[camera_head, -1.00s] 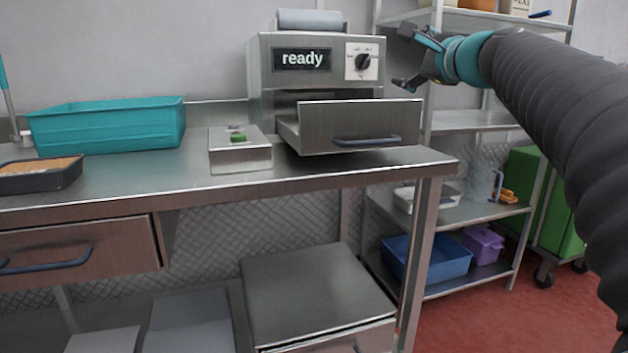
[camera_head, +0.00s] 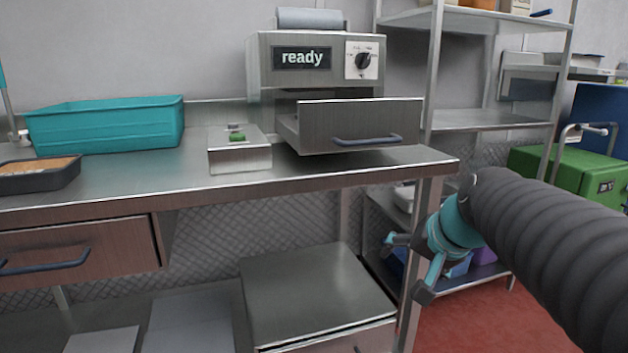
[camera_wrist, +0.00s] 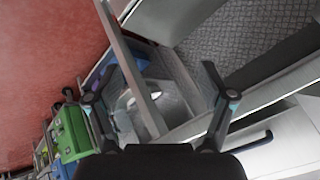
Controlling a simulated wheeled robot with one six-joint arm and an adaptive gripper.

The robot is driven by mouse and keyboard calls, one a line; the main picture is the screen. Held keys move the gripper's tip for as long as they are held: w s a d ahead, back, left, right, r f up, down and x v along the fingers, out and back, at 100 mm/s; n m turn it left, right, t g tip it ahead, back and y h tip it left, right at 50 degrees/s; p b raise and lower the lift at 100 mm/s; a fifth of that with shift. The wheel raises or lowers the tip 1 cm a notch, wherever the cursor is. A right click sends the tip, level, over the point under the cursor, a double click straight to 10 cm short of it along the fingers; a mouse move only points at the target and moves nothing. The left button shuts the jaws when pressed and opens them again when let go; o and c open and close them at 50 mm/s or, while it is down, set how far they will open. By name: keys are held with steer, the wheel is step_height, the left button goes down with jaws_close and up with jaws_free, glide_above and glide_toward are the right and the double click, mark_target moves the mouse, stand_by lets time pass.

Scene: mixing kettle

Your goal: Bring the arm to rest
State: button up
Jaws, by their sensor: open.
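My gripper (camera_head: 406,268) is open and empty in the head view, low at the right, in front of the workbench's right leg and the shelf rack behind. Its two fingers also show spread apart in the wrist view (camera_wrist: 160,105), with nothing between them. My arm comes in from the right edge of the head view and reaches left to the gripper. The gripper hangs below the level of the bench top; whether it touches the bench leg cannot be told.
The steel workbench (camera_head: 330,176) carries a machine reading "ready" (camera_head: 270,70) with its drawer pulled out (camera_head: 360,122), a green-button box (camera_head: 240,155), a teal tub (camera_head: 105,128) and a dark tray (camera_head: 40,180). A green bin (camera_head: 570,175) stands right. Red floor is open below.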

steer(key=s+f+n+g+h, duration=0.1)
steer(key=s+f+n, duration=0.1)
steer(key=s+f, duration=0.3)
steer(key=s+f+n+h, duration=0.1)
steer(key=s+f+n, duration=0.2)
steer(key=s, duration=0.9)
steer(key=shift+s+a+f+g, duration=0.4)
steer(key=shift+a+f, duration=0.05)
steer(key=shift+f, duration=0.75)
stand_by(0.7)
